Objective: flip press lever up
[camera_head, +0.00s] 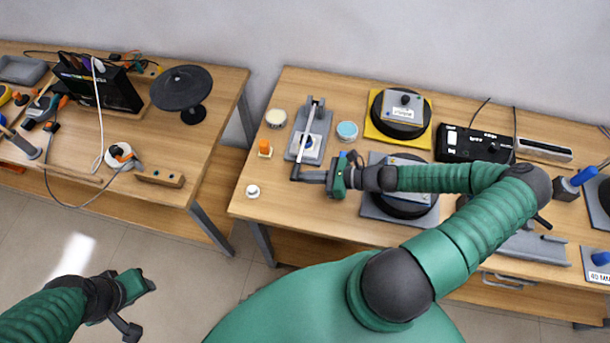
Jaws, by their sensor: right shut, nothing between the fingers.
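The press (321,124) is a small grey device on the right-hand table, with a blue part on its base. Its long pale lever (305,131) runs from a post at the back toward the front, low over the base. My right gripper (298,173) is shut and empty at the lever's front end. I cannot tell whether the fingertips touch the lever. My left gripper (140,306) is open and empty over the floor, well away from the tables.
A white-lidded jar (276,118), an orange-topped piece (264,148) and a small white cup (253,191) stand left of the press. A blue-topped jar (347,131) and a yellow pad (423,139) are on its right. The table's front left is mostly clear.

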